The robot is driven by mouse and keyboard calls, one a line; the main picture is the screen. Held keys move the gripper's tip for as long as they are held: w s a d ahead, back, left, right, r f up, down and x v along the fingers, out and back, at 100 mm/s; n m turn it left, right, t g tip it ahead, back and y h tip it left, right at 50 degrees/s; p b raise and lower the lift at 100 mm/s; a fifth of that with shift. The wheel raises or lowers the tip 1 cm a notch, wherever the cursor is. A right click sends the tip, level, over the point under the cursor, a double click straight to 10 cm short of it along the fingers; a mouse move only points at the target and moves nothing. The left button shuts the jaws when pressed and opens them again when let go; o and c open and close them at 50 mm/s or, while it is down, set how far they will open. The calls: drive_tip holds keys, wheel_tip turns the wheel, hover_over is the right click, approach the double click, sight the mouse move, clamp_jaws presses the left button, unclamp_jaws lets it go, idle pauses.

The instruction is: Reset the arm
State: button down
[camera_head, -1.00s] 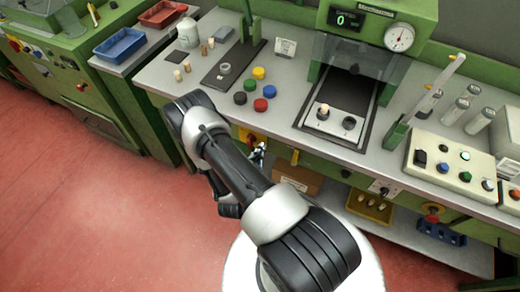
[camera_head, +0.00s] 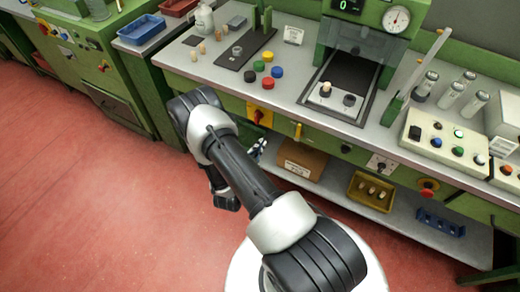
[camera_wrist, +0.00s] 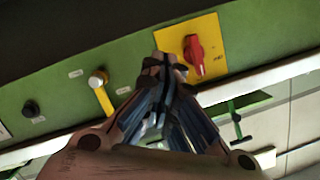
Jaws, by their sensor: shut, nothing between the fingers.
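My gripper (camera_head: 257,150) shows in the head view in front of the green bench front, below the worktop edge and mostly behind my arm. In the wrist view my gripper (camera_wrist: 165,72) points at the green panel, its fingertips together and empty. Behind it are a red rotary switch on a yellow plate (camera_wrist: 212,45) and a yellow lever (camera_wrist: 103,98). My arm is bent and reaches over the red floor. I cannot tell whether the fingertips touch the panel.
The grey worktop (camera_head: 205,72) holds several coloured caps, corks and a press (camera_head: 350,85). A control box (camera_head: 450,140) is at the right. A lower shelf holds a cardboard box (camera_head: 300,160), a yellow tray (camera_head: 370,190) and a blue rack (camera_head: 440,222). The floor (camera_head: 100,210) at left is clear.

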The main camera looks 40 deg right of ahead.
drive_tip(key=shift+w+d, duration=0.1)
idle(0.4)
drive_tip(key=w+a+r+n+t+y, duration=0.1)
drive_tip(key=w+a+r+n+y, duration=0.2)
drive_tip(key=w+a+r+y, duration=0.75)
drive_tip(key=a+r+n+y, duration=0.1)
drive_tip(key=a+r+n, duration=0.55)
drive_tip(key=r, duration=0.85)
drive_tip(key=s+a+r+n+g+y, duration=0.1)
drive_tip(key=s+a+r+n, duration=0.1)
drive_tip(key=s+r, duration=0.35)
drive_tip(key=s+a+r+n+g+y, duration=0.1)
drive_tip(key=s+a+r+n, duration=0.15)
drive_tip(key=s, duration=0.65)
drive_tip(key=s+a+r+n+g+y, duration=0.1)
drive_tip(key=s+a+r+n, duration=0.2)
drive_tip(key=s, duration=0.4)
drive_tip(key=s+d+r+n+g, duration=0.1)
drive_tip(key=s+d, duration=0.1)
drive_tip(key=s, duration=0.7)
drive_tip(key=shift+s+r+h, duration=0.25)
drive_tip(key=shift+s+h, duration=0.05)
drive_tip(key=shift+h, duration=0.15)
